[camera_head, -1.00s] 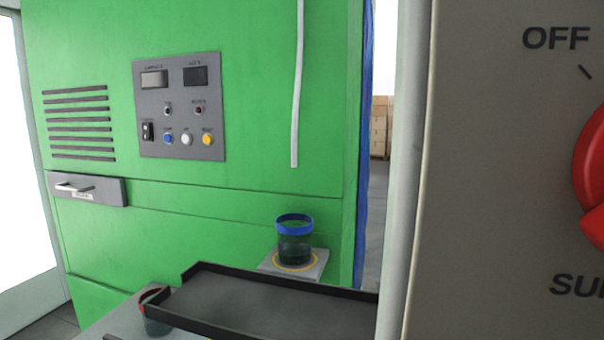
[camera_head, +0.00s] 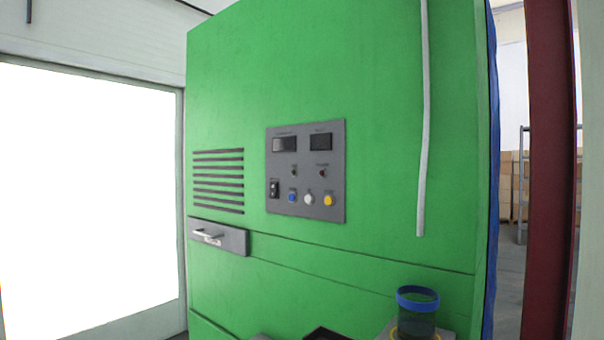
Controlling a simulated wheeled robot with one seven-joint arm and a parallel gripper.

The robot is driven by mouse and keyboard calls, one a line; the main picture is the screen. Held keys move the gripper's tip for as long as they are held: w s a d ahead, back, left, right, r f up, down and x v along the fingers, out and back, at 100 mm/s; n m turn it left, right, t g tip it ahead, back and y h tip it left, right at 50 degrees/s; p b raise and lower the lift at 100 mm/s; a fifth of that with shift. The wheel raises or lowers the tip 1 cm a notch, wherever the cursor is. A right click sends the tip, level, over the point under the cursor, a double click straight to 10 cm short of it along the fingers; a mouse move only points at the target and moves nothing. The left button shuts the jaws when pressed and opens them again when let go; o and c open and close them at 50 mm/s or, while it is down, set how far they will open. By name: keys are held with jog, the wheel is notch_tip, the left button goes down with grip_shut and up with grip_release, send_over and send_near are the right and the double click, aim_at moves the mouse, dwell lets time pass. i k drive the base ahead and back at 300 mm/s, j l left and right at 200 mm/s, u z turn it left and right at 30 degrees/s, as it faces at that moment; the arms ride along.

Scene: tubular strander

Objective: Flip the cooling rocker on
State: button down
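A grey control panel (camera_head: 305,172) sits on the front of the green machine cabinet (camera_head: 380,80). At the panel's lower left is a small black rocker switch (camera_head: 274,189), which I take for the cooling rocker. Its label and its on or off position are too small to tell. Beside it are a blue button (camera_head: 292,196), a white button (camera_head: 308,198) and a yellow button (camera_head: 328,200). Two dark displays and two small lamps are above them. My gripper is not in view.
A drawer handle (camera_head: 208,235) juts out at the cabinet's left, below the vent slots (camera_head: 218,180). A blue-rimmed cup (camera_head: 417,305) stands at the bottom right, with part of a black tray (camera_head: 328,335) beside it. A dark red post (camera_head: 550,170) stands at right.

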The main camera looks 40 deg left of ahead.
aim_at(273, 186)
jog(key=i+j+z, duration=0.15)
jog(key=j+z, duration=0.15)
jog(key=j, duration=1.8)
jog(key=k+j+z, duration=0.1)
jog(key=j+z, duration=0.2)
jog(key=j, duration=1.8)
